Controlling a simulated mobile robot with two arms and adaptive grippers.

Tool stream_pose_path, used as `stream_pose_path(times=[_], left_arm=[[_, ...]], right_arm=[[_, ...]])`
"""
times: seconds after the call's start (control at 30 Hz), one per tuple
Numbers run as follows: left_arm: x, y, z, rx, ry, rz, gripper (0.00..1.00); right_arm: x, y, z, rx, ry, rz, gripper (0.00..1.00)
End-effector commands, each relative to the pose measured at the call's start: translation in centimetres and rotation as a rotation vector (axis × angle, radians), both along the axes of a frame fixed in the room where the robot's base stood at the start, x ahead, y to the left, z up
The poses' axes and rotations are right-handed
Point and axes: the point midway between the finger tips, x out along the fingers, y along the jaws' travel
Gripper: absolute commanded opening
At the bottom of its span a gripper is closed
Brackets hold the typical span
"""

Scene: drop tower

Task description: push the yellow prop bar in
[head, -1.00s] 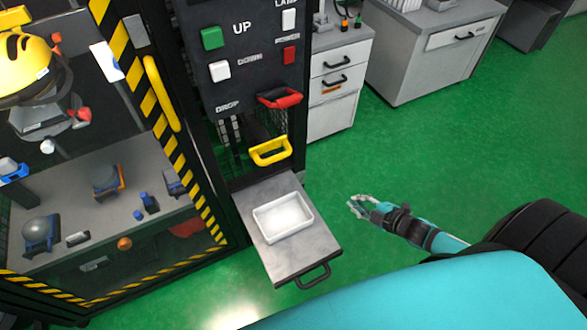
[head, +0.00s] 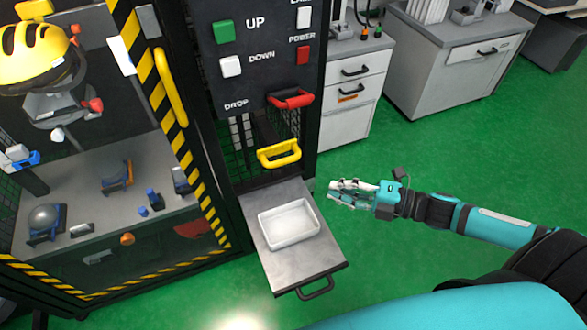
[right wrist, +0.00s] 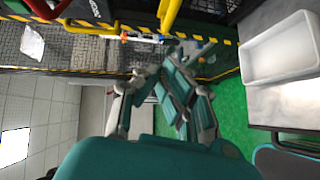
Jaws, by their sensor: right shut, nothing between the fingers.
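The yellow prop bar (head: 279,153) is a U-shaped handle that sticks out of the dark tower front, below the red handle (head: 290,98) and above the drawer-like shelf. My right gripper (head: 333,193) is to the right of the shelf, below and to the right of the bar, apart from it, with its fingers pointing left. It is shut and empty. Its fingers also show in the right wrist view (right wrist: 160,82), where yellow bars run along the top edge; I cannot tell which one is the prop bar. My left gripper is not in view.
A white tray (head: 289,222) sits on the pulled-out grey shelf (head: 275,265). Green UP (head: 224,31), white DOWN (head: 231,66) and red POWER (head: 303,55) buttons are on the panel. Grey drawers (head: 353,75) stand behind. Green floor is clear to the right.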

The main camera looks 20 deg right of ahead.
Motion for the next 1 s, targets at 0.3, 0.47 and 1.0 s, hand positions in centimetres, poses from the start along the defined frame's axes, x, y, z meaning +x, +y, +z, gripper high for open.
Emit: stream_pose_path(times=[0.3,0.47,1.0], left_arm=[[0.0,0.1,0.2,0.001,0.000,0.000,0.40],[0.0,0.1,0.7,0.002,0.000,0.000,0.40],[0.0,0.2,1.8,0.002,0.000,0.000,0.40]], right_arm=[[2.8,2.9,-0.3,0.002,-0.005,-0.001,0.00],[4.6,4.9,-0.6,0.003,-0.006,-0.001,0.00],[10.1,7.3,-2.1,0.000,0.000,-0.001,0.00]])
